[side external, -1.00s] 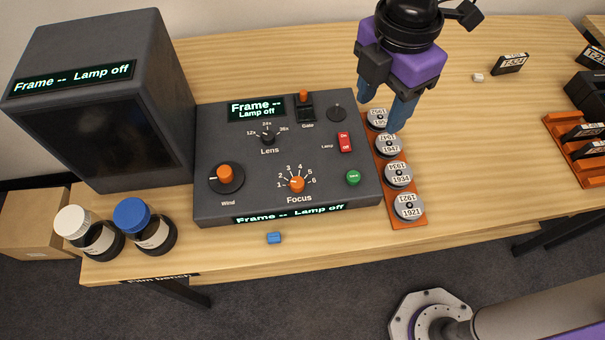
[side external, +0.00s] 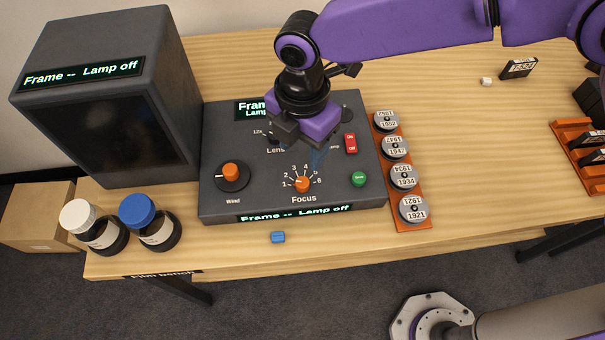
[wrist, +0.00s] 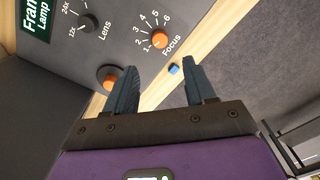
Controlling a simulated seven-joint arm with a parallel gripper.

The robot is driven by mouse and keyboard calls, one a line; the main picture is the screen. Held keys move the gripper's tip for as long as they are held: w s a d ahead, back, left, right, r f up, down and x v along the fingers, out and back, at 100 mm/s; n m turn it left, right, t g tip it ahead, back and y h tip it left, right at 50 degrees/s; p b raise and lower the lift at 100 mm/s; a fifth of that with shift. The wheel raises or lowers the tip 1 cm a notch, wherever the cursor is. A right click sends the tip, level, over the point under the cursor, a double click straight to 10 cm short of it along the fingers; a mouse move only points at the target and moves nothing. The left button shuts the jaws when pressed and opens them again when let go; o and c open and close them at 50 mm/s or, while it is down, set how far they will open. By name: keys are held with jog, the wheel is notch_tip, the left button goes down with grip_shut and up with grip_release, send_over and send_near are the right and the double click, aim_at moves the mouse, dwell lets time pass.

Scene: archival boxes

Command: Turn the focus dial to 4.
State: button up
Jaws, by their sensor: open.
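The focus dial (side external: 302,184) is an orange knob on the front of the dark control panel (side external: 270,205), with a scale from 1 to 6 around its upper side. Its pale pointer mark seems to face the low end, near 1, but it is small. The dial also shows in the wrist view (wrist: 160,38), beyond the fingertips. My gripper (side external: 317,160) is open and empty above the panel, over the area between the lens knob and the focus dial. In the wrist view my two blue fingers (wrist: 160,75) are spread apart, not touching the dial.
The orange wind knob (side external: 230,171) is left of the dial. The green button (side external: 359,179) and red lamp switch (side external: 350,143) are right of it. Several labelled film cans lie on an orange rack (side external: 410,226). A small blue block (side external: 278,237) lies in front.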

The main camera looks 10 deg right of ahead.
aim_at(302, 182)
notch_tip(302, 182, down, 11)
jog(key=shift+r, duration=0.15)
dwell(0.4)
grip_shut()
